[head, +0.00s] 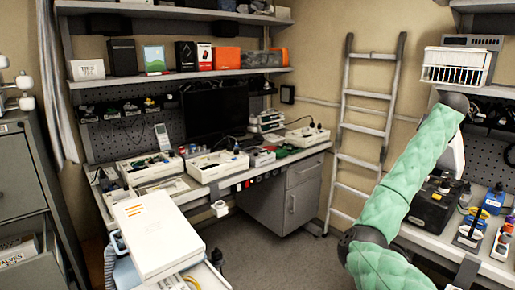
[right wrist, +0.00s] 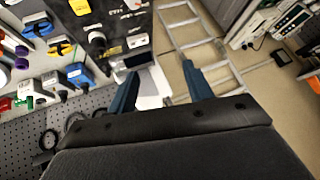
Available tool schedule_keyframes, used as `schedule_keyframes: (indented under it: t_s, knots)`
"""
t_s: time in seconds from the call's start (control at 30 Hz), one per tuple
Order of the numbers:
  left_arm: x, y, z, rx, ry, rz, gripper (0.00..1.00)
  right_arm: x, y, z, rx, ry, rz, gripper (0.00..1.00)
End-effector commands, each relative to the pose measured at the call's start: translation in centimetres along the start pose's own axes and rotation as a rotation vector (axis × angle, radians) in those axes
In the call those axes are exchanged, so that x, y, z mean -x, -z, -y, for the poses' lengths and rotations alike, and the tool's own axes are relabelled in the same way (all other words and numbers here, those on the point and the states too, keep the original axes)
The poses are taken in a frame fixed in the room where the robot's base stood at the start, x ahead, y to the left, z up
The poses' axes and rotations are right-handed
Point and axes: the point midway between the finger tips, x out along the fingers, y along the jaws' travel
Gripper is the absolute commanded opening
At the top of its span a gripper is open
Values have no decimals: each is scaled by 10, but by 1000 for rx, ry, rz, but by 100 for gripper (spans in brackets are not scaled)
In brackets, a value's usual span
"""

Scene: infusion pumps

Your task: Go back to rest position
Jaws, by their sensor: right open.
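My right arm, in green padding, rises on the right of the head view and bends at the top; its gripper cannot be made out there. In the right wrist view my right gripper (right wrist: 159,70) shows two blue fingers spread apart with nothing between them. It points past the right workbench toward the floor and ladder. My left gripper is in neither view.
The right bench (head: 480,258) holds a black device (head: 433,205) and several coloured bottles and clamps. A ladder (head: 366,130) leans against the back wall; it also shows in the wrist view (right wrist: 205,45). The back bench carries opened white casings (head: 217,165) and a monitor (head: 215,112). Floor (head: 270,245) is clear mid-view.

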Motion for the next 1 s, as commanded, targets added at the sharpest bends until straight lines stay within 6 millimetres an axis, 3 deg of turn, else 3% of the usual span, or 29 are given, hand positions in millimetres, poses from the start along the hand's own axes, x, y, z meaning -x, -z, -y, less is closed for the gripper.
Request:
schedule_keyframes:
  t_s: [0.23, 0.33, 0.47, 0.67, 1.0]
  knots:
    - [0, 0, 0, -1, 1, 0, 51, 73, 18, 15, -13, 51, -162, 51]
    - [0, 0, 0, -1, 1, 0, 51, 97, 12, 22, -2, 67, -227, 51]
    - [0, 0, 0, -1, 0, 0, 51, 114, -5, 33, 27, 82, -287, 51]
    - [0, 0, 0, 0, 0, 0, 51, 124, -51, 53, 100, 99, -348, 51]
    - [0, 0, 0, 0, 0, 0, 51, 105, -171, 85, 276, 132, -365, 51]
